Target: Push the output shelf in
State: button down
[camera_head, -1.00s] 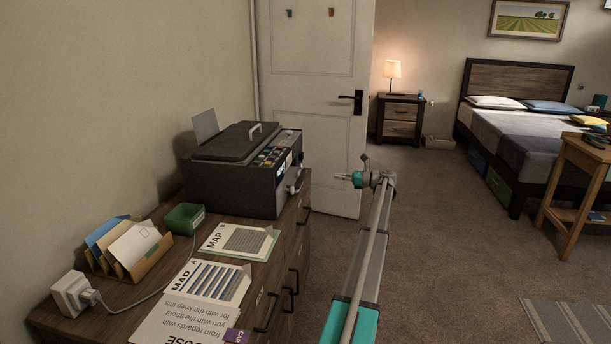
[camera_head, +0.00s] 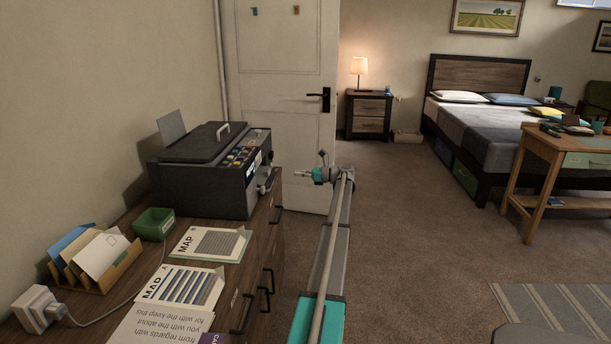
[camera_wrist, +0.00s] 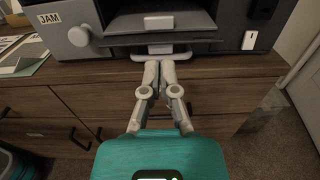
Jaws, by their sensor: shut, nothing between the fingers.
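The dark printer (camera_head: 205,178) stands on the wooden dresser to the left in the head view. In the wrist view its front fills the top, with the output shelf (camera_wrist: 122,41) as a dark, thin plate across the middle, sticking out below the slot. A pale handle (camera_wrist: 160,49) sits at the shelf's front. My gripper (camera_wrist: 160,66) is shut and empty, its fingertips just in front of and below this handle; I cannot tell whether they touch. In the head view my gripper (camera_head: 299,174) is to the right of the printer's front, with a gap between.
A grey knob (camera_wrist: 79,36) and a JAM label (camera_wrist: 49,18) are left of the shelf. The dresser (camera_head: 262,245) has drawer handles facing my arm. Papers, a green box (camera_head: 154,223) and a card holder lie on its top. The white door (camera_head: 290,130) stands behind.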

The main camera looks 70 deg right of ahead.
aim_at(270, 172)
jog(key=x, duration=0.9)
jog(key=shift+w+a, duration=0.1)
jog(key=shift+w, duration=0.25)
